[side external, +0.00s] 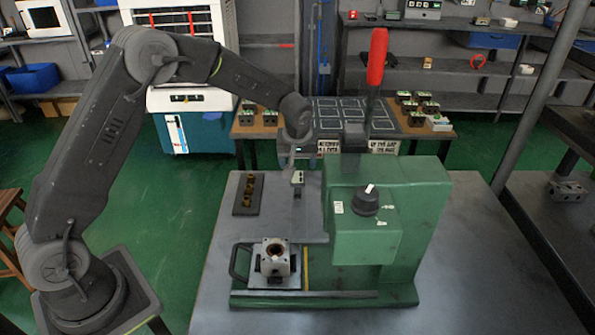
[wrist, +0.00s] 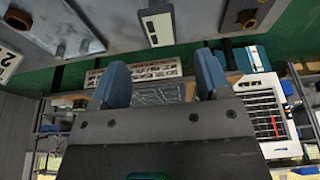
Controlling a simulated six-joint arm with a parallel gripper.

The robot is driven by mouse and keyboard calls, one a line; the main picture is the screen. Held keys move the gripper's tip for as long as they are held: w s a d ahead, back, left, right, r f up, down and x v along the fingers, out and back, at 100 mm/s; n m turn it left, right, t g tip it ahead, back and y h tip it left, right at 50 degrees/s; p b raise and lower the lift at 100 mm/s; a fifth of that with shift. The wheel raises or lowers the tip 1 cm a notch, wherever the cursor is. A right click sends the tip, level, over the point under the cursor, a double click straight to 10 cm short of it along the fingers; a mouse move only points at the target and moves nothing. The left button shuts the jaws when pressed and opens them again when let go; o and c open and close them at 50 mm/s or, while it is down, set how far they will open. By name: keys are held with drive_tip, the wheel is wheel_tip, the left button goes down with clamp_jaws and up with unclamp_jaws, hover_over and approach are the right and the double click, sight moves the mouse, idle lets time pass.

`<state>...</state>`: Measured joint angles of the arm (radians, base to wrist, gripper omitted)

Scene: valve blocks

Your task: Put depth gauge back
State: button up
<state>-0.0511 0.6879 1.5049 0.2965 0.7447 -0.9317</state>
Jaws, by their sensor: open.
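A small pale upright piece (side external: 298,178), which looks like the depth gauge, is at the back of the grey bench, left of the green press. In the wrist view it seems to be the pale plate with a dark slot (wrist: 157,24), beyond the fingertips. My gripper (side external: 296,160) is just above this piece in the side view. In the wrist view my gripper (wrist: 163,62) has its two blue fingers apart, with nothing between them. Whether the piece sits in a holder or directly on the bench is too small to tell.
A dark strip with brass rings (side external: 249,193) lies left of the piece. The green press (side external: 390,215) with its red-handled lever (side external: 377,58) stands close on the right. A metal valve block (side external: 274,262) is at the press's front. The bench's front right is clear.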

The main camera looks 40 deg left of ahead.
drive_tip(key=shift+v, duration=1.1)
drive_tip(key=s+d+r+m+t, duration=0.1)
drive_tip(key=s+d+r+m, duration=0.25)
drive_tip(key=s+r, duration=1)
drive_tip(key=s+d+r+m+t+h, duration=0.1)
drive_tip(key=s+m, duration=0.1)
drive_tip(key=s, duration=0.7)
drive_tip(key=s+d+r+m+t+h, duration=0.1)
drive_tip(key=s+m, duration=0.2)
drive_tip(key=s, duration=0.6)
drive_tip(key=shift+s+d+r, duration=0.2)
drive_tip(key=shift+s+r, duration=0.1)
drive_tip(key=shift+s, duration=0.1)
drive_tip(key=shift+m, duration=0.25)
